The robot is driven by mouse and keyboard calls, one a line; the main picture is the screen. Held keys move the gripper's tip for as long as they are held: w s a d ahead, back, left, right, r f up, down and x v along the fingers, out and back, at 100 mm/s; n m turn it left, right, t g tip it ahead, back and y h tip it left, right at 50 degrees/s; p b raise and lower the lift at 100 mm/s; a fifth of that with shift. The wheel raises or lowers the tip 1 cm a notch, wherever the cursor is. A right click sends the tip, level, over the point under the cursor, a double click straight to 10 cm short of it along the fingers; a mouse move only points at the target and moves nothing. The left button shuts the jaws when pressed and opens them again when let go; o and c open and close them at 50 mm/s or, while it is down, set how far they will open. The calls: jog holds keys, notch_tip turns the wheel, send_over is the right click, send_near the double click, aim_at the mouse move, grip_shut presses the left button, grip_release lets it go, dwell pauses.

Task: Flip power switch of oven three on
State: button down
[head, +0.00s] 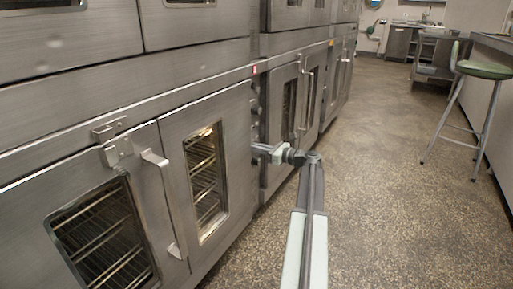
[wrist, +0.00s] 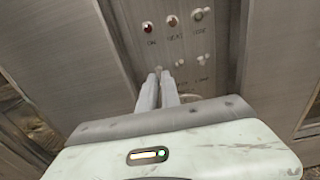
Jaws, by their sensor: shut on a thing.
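The oven control panel (wrist: 190,45) is a narrow metal strip with a row of round lights or knobs along its top and small pale switches below; the small lettering is hard to read. My gripper (wrist: 161,76) reaches the lower left of this row, its two fingers close together at a small switch, which the fingertips mostly hide. I cannot tell whether that switch is up or down. In the head view my gripper (head: 257,149) points left at the panel strip (head: 255,105) beside the oven door with a window (head: 205,180).
Oven doors with handles (head: 165,205) line the left side. Further ovens (head: 300,95) continue behind. A green-topped stool (head: 485,70) stands at right beside a counter. The speckled floor (head: 390,200) between is clear.

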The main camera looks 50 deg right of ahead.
aim_at(255, 139)
jog(key=r+g+p, duration=0.1)
jog(key=g+p, duration=0.1)
jog(key=p, duration=0.4)
jog(key=r+g+h+p, duration=0.1)
jog(key=g+p, duration=0.2)
jog(key=p, duration=0.3)
jog(key=r+g+h+p, duration=0.1)
jog(key=g+p, duration=0.2)
jog(key=p, duration=0.3)
jog(key=shift+w+a+r+p, duration=0.1)
jog(key=shift+w+r+p, duration=0.2)
jog(key=shift+r+p, duration=0.1)
jog(key=g+p, duration=0.2)
jog(key=shift+w+h+p, duration=0.15)
jog(key=shift+h+p, duration=0.15)
jog(key=shift+p, duration=0.1)
jog(key=shift+a+f+g, duration=0.1)
jog(key=shift+f+g, duration=0.05)
jog(key=shift+g, duration=0.15)
jog(key=c, duration=1.6)
grip_release()
jog(key=shift+o, duration=0.2)
